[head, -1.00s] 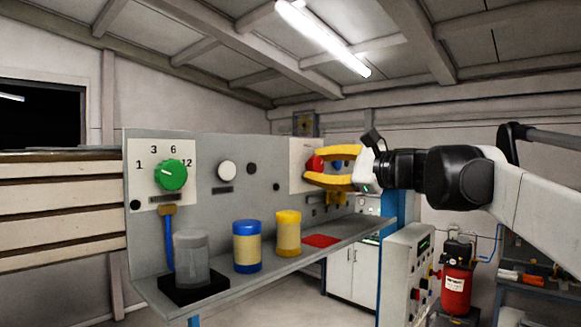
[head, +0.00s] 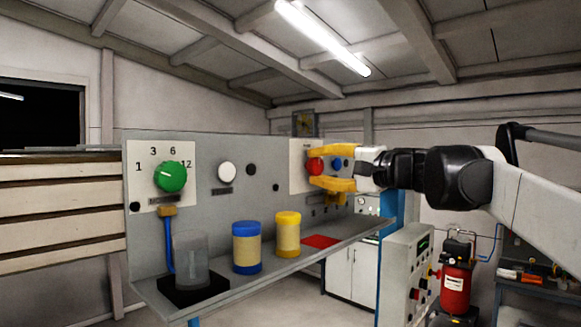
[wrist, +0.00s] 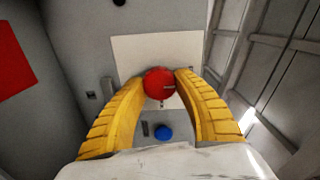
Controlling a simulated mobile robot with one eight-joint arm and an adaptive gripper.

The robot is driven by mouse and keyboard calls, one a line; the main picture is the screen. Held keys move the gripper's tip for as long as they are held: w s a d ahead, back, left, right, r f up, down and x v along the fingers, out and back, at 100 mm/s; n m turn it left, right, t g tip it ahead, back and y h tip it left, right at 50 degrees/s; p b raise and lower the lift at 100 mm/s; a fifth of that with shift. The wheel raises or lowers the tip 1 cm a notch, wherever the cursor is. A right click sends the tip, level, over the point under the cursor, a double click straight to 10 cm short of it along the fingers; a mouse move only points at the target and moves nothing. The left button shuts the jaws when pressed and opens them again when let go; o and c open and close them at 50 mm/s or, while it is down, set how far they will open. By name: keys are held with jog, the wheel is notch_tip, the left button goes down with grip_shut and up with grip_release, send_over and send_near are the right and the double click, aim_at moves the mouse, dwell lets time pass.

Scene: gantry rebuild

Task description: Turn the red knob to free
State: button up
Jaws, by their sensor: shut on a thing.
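The red knob (wrist: 159,83) is round, with a small pale mark near its right side in the wrist view. It sits on a white plate (wrist: 135,55) on the grey panel. My gripper (wrist: 161,80) has its two yellow fingers on either side of the knob, shut on it. In the head view the red knob (head: 315,166) shows between the fingertips of my gripper (head: 314,168). The plate's lettering is too small to read, and part of the plate is hidden by the fingers.
A blue knob (wrist: 163,132) is close to the red one. To the left along the panel are a white knob (head: 227,172) and a green dial (head: 170,177). The shelf below holds a yellow jar (head: 288,235), a blue jar (head: 247,248) and a clear container (head: 191,262).

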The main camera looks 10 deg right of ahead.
jog(key=shift+r+n, duration=0.1)
jog(key=shift+n, duration=0.2)
jog(key=o, duration=1.2)
jog(key=v, duration=1.2)
